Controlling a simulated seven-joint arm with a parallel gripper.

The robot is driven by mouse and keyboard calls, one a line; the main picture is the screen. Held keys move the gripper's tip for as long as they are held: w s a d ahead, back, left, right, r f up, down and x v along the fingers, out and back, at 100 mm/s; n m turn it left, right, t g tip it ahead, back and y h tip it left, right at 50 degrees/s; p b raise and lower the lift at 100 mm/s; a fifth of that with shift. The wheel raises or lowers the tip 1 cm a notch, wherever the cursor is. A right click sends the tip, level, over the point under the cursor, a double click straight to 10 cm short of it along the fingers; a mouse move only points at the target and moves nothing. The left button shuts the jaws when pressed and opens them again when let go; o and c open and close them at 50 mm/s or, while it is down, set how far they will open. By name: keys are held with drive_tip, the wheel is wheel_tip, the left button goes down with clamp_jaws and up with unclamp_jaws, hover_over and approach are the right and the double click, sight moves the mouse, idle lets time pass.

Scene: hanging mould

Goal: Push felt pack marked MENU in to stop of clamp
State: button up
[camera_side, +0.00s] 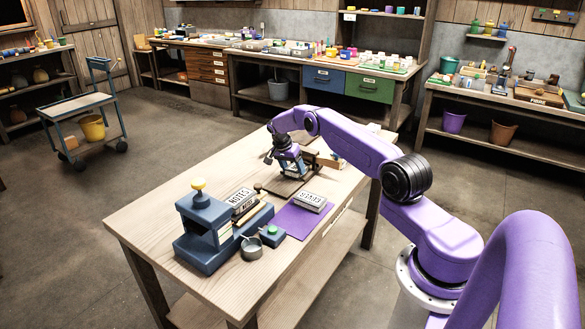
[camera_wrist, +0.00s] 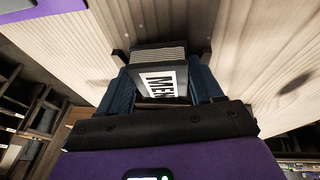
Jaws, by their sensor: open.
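In the wrist view it sits between the two blue fingers of my gripper (camera_wrist: 163,56). The jaws are open around it, and I cannot tell whether either finger touches it. In the side view my gripper (camera_side: 290,168) is low over a dark board at the table's far part, hiding most of the pack. A blue frame with a yellow knob (camera_side: 205,222) stands at the near left; I cannot tell whether it is the clamp.
The NOTES pack (camera_side: 241,197) lies beside the blue frame. Another labelled pack (camera_side: 312,202) lies on a purple mat (camera_side: 290,222). A metal cup (camera_side: 252,250) and green-button box (camera_side: 272,236) stand near the front. The wooden table (camera_side: 160,205) is bare at its left.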

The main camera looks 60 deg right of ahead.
drive_tip(key=shift+o, duration=0.4)
drive_tip(key=v, duration=0.8)
